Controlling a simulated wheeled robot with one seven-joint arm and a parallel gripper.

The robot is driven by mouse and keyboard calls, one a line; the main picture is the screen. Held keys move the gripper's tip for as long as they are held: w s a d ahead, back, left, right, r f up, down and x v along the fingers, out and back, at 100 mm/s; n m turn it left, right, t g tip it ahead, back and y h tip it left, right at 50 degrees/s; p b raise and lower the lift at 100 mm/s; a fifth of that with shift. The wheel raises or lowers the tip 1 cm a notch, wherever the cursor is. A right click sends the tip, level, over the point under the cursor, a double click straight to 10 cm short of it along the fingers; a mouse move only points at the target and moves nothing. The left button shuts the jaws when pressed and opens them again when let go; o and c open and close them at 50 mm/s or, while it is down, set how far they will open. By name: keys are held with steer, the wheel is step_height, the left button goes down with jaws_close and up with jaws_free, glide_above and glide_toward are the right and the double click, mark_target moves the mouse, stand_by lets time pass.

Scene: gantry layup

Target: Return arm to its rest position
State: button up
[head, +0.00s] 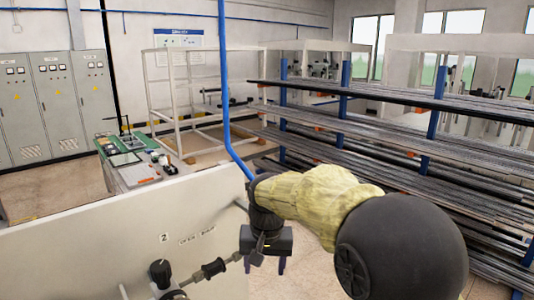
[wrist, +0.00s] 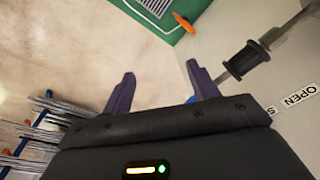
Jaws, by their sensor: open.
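My arm, in a yellowish cover, reaches forward from the lower right in the head view. My gripper (wrist: 160,85) is open, with its two purple fingers spread apart and bare floor showing between them. A metal rod with a black collar (head: 214,268) sticks out from the panel close to the gripper. In the wrist view the collar (wrist: 243,60) is just beyond the right finger; I cannot tell whether they touch.
A black knob (head: 160,272) is on the panel. A rack of long metal bars (head: 390,145) stands at the right. A green-topped bench (head: 135,160) is behind the panel. Grey cabinets (head: 55,100) line the left wall. Open floor (wrist: 60,50) shows in the wrist view.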

steer(key=s+d+f+t+b, duration=0.1)
steer(key=s+d+f+b, duration=0.4)
steer(key=s+d+f, duration=1)
step_height(320, 180, down, 2)
steer(key=shift+d, duration=0.4)
steer(key=shift+a, duration=0.1)
